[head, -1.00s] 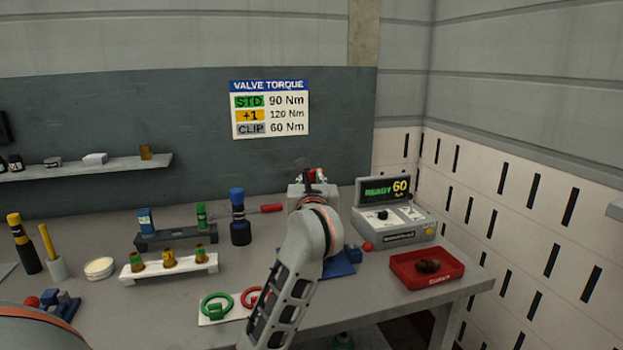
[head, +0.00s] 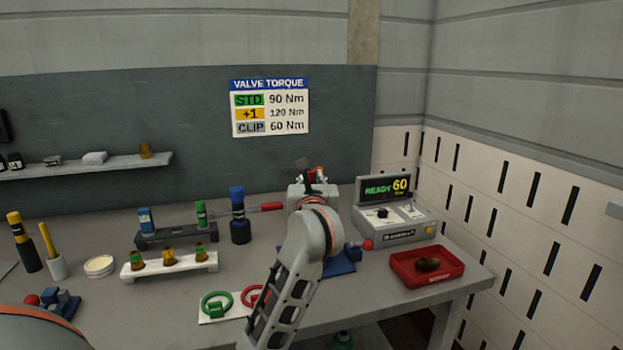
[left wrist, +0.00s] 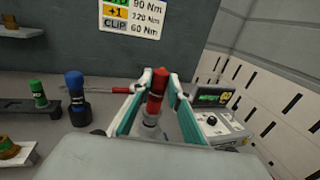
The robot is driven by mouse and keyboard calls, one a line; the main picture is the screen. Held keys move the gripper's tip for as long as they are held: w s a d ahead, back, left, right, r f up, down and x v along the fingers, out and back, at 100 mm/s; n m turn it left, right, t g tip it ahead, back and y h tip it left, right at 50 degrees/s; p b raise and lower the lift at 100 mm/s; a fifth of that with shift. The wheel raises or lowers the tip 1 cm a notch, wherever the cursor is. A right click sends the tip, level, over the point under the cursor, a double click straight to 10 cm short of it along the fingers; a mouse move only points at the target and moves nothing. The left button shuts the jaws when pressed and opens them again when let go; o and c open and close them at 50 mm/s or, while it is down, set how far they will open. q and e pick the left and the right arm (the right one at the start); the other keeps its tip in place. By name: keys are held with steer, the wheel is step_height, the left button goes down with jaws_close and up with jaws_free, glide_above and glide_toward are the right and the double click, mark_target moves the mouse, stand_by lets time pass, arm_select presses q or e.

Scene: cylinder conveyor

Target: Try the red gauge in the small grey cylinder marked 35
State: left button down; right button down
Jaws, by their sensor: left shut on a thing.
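My left gripper (left wrist: 160,76) is shut on the red gauge (left wrist: 158,86), a red rod with a dark band, held roughly upright between its teal-padded fingers. A grey cylindrical part (left wrist: 150,122) shows directly below the red in the left wrist view; I cannot tell whether the gauge is inside it or only in front of it, and no 35 marking is readable. In the head view the left gripper (head: 313,177) is at the back of the bench, mostly hidden by my own wrist, with a bit of the red gauge (head: 320,172) showing. My right gripper is not in view.
A blue-topped dark cylinder (head: 239,222) and a red-handled tool (head: 267,207) are left of my gripper. A console (head: 395,230) reading READY 60 stands right, with a red tray (head: 428,281) in front. A white rack (head: 150,272) is at left.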

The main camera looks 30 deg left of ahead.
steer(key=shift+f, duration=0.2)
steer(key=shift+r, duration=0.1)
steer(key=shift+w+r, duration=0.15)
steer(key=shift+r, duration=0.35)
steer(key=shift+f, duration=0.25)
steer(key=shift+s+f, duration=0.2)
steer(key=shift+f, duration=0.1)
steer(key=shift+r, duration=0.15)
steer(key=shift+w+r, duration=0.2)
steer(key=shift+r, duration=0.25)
